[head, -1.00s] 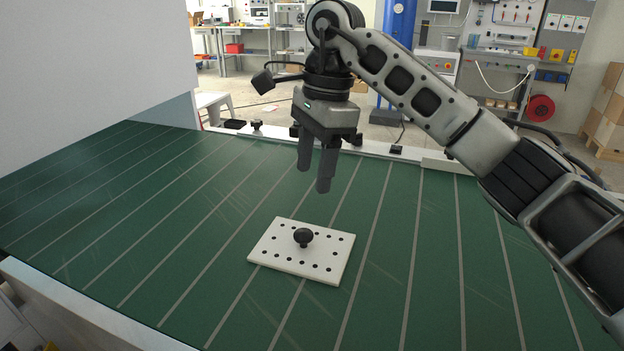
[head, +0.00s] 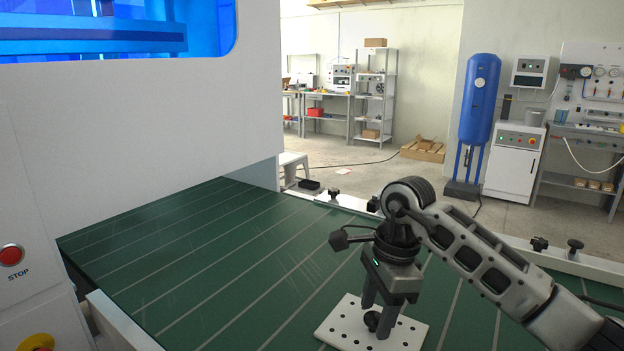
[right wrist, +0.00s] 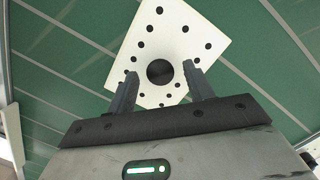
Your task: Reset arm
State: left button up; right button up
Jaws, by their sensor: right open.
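A white plate (head: 340,324) with rows of dark holes lies on the green striped surface at the bottom of the head view; its near edge is cut off. A round black knob (head: 371,320) stands on it, partly hidden by the fingers. My right gripper (head: 378,322) points down over the plate, jaws open. In the right wrist view, the knob (right wrist: 160,72) appears between and just beyond the two open fingertips (right wrist: 162,70), with the plate (right wrist: 205,55) behind. I cannot tell whether the fingers touch the knob. My left gripper is not in view.
A white machine housing (head: 160,120) with a red stop button (head: 11,255) stands over the green surface (head: 220,260) on the left. A pale rail (head: 480,238) with black knobs borders the far side. The surface left of the plate is clear.

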jog(key=shift+a+f, duration=0.1)
jog(key=shift+f, duration=0.2)
jog(key=shift+s+r+b, duration=0.1)
jog(key=shift+r+b, duration=0.45)
jog(key=shift+r, duration=0.95)
jog(key=shift+f, duration=0.1)
